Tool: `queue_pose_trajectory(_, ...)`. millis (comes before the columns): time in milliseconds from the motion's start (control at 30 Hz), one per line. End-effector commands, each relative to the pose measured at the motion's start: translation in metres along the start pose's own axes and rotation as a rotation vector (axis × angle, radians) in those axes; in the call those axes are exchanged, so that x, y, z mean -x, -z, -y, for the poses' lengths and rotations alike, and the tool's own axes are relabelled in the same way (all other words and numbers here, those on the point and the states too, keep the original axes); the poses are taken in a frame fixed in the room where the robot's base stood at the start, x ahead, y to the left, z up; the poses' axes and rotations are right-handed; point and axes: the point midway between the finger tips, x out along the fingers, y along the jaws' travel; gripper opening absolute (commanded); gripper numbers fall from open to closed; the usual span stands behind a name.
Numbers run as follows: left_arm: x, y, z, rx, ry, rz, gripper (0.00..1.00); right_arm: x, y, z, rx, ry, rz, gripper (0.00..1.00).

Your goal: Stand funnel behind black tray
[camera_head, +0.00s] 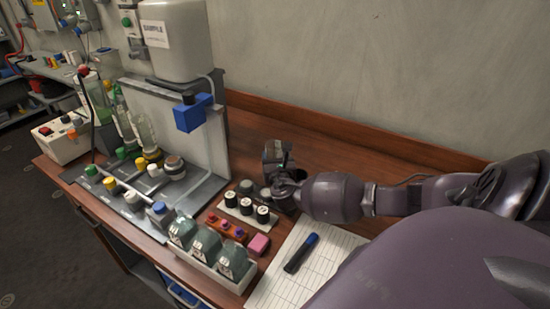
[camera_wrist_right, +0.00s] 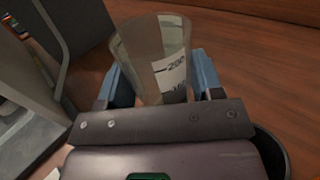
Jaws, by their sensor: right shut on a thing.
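My right gripper (camera_head: 277,163) is over the wooden bench, behind a small rack of black-and-white vials. In the right wrist view its blue-grey fingers (camera_wrist_right: 160,88) are shut on a clear graduated vessel (camera_wrist_right: 150,45) that flares towards its rim and carries a white label reading about 200. I cannot tell whether this vessel is the funnel; no other funnel stands out. In the head view the hand largely hides it, and its clearance from the bench is unclear. I cannot make out a black tray for certain. My left gripper is not in view.
A grey apparatus (camera_head: 180,125) with a blue block (camera_head: 193,113) stands left of the hand. In front are the vial rack (camera_head: 233,211), a white bottle tray (camera_head: 215,274), a pink block (camera_head: 259,244) and a marker (camera_head: 300,254) on paper. Bare bench lies behind the hand.

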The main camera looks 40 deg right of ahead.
Motion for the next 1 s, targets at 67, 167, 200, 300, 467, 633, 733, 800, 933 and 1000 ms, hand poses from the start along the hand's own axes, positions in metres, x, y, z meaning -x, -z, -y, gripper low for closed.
queue_pose_trajectory(67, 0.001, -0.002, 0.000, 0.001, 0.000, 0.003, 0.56, 0.000, 0.001, 0.000, 0.000, 0.000, 0.000, 0.37)
queue_pose_trajectory(167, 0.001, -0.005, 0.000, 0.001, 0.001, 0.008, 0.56, 0.000, 0.002, 0.000, 0.000, 0.000, 0.000, 0.63)
queue_pose_trajectory(200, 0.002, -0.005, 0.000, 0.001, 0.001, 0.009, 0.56, 0.000, 0.002, 0.000, 0.000, 0.000, 0.000, 0.70)
queue_pose_trajectory(300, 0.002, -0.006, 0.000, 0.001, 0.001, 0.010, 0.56, 0.000, 0.002, 0.000, 0.000, 0.000, 0.000, 0.85)
queue_pose_trajectory(467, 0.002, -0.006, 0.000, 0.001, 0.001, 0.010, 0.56, 0.000, 0.002, 0.000, 0.001, 0.000, 0.000, 0.86)
queue_pose_trajectory(633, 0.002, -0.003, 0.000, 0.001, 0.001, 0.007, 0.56, 0.000, -0.001, 0.000, 0.001, 0.000, 0.000, 0.86)
queue_pose_trajectory(733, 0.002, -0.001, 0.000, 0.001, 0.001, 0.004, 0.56, 0.008, 0.000, 0.000, 0.001, -0.001, -0.002, 0.86)
queue_pose_trajectory(800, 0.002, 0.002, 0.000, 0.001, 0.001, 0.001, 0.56, 0.018, 0.000, 0.000, 0.001, -0.002, -0.002, 0.86)
queue_pose_trajectory(933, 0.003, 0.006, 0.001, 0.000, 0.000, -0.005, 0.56, 0.042, 0.000, 0.000, -0.001, -0.002, -0.003, 0.86)
queue_pose_trajectory(1000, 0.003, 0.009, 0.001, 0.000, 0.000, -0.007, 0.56, 0.056, 0.000, 0.000, 0.000, -0.002, -0.003, 0.86)
